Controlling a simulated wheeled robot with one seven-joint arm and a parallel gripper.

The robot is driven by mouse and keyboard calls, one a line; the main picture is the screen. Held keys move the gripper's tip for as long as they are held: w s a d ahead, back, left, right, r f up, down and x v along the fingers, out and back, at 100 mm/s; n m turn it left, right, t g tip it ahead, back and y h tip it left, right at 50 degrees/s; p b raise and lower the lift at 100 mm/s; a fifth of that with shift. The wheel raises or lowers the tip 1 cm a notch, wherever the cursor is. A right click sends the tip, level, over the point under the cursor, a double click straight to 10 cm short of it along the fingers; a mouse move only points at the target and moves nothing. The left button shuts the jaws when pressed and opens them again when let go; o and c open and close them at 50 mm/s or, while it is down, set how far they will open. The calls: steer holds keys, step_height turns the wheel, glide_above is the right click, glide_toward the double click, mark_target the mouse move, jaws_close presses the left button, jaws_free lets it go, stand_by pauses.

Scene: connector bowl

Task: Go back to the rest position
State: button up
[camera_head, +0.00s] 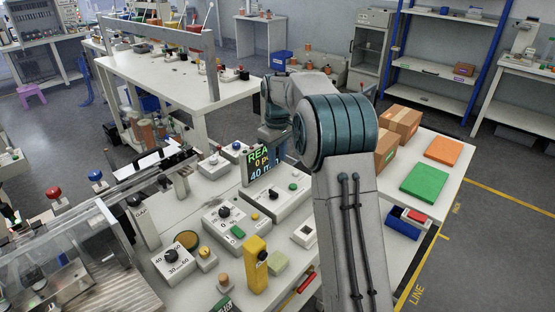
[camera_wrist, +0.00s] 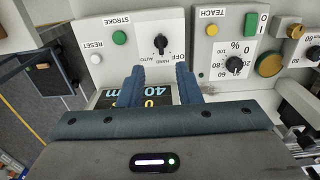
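My gripper shows in the wrist view (camera_wrist: 160,74) with its two blue fingers apart and nothing between them. Beyond the fingertips is a white control panel (camera_wrist: 139,48) with a black selector knob (camera_wrist: 161,44). A dark display (camera_wrist: 150,97) with blue and yellow text is partly hidden by the fingers. In the head view my arm reaches over the white bench, and my gripper (camera_head: 279,148) hangs beside the display (camera_head: 260,166), partly hidden by my arm. No marked rest position shows in either view.
The bench (camera_head: 208,284) carries several control boxes, including a dial box (camera_head: 173,262), and a yellow post (camera_head: 255,266). Cardboard boxes (camera_head: 399,124), an orange pad (camera_head: 444,150) and a green pad (camera_head: 425,183) lie at right. Open floor (camera_head: 500,190) lies beyond the bench's right edge.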

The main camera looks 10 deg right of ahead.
steer(key=s+r+m+t, duration=0.15)
steer(key=s+r, duration=0.25)
steer(key=s, duration=0.5)
steer(key=s+r+m, duration=0.2)
steer(key=s+r, duration=0.1)
steer(key=s, duration=0.6)
steer(key=s+f+m, duration=0.2)
steer(key=s, duration=0.7)
steer(key=s+f+m+t, duration=0.1)
steer(key=s+f, duration=0.1)
steer(key=s, duration=0.6)
steer(key=shift+s+a+f+m, duration=0.25)
steer(key=shift+s+a+m, duration=0.1)
steer(key=shift+t, duration=0.25)
